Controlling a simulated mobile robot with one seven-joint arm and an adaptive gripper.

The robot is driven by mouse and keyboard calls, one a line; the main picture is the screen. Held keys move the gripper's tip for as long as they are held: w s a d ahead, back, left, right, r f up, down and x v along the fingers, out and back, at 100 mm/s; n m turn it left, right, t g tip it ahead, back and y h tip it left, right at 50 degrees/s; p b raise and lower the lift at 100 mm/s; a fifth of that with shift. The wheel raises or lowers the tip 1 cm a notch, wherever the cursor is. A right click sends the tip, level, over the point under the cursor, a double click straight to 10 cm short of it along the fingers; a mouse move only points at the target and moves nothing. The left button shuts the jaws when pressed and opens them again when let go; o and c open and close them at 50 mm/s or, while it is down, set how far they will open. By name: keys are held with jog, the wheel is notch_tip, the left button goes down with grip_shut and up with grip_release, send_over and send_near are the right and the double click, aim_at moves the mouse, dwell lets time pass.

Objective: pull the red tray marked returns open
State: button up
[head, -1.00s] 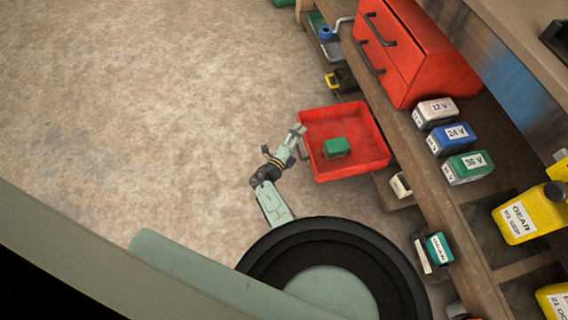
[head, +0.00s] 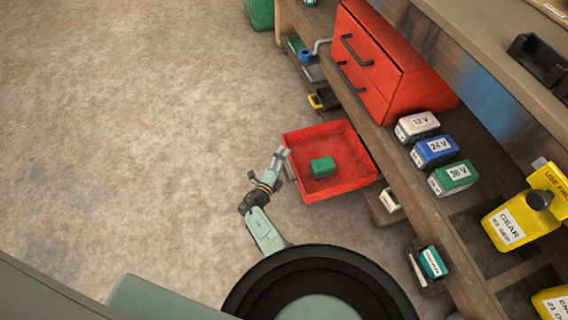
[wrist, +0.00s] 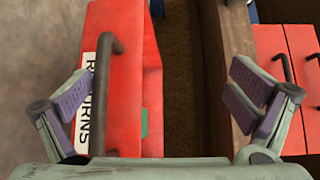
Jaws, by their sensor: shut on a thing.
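The red tray (head: 290,183) stands well out from the lower shelf over the floor, with a green block (head: 322,167) lying in it. In the wrist view its red front (wrist: 130,75) carries a white label (wrist: 91,115) reading RETURNS, partly covered by the dark bar handle (wrist: 106,80). My gripper (head: 281,153) is at the tray's left, front side. The exact contact at the pads is hard to see.
A red cabinet (head: 390,75) with dark handles stands on the shelf. White (head: 417,125), blue (head: 434,151) and green (head: 453,177) battery boxes are lined up on the shelf beside it. A yellow jug (head: 515,220) is at the right. The floor (head: 140,130) to the left is clear.

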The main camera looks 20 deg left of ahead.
jog(key=s+p, duration=0.1)
jog(key=s, duration=0.1)
jog(key=s+p, duration=0.1)
jog(key=s, duration=0.1)
jog(key=shift+s+r, duration=0.2)
jog(key=shift+s, duration=0.2)
jog(key=shift+s+r+p, duration=0.35)
jog(key=shift+s+r, duration=0.25)
jog(key=shift+r, duration=0.15)
jog(key=c, duration=1)
jog(key=shift+s+f, duration=0.25)
jog(key=shift+c, duration=0.7)
jog(key=s, duration=0.1)
jog(key=s+p, duration=0.1)
jog(key=s, duration=0.1)
jog(key=s+p, duration=0.1)
jog(key=s, duration=0.1)
jog(key=shift+a+r, duration=0.15)
jog(key=shift+a, duration=0.2)
jog(key=shift+w+r, duration=0.1)
jog(key=shift+w, duration=0.05)
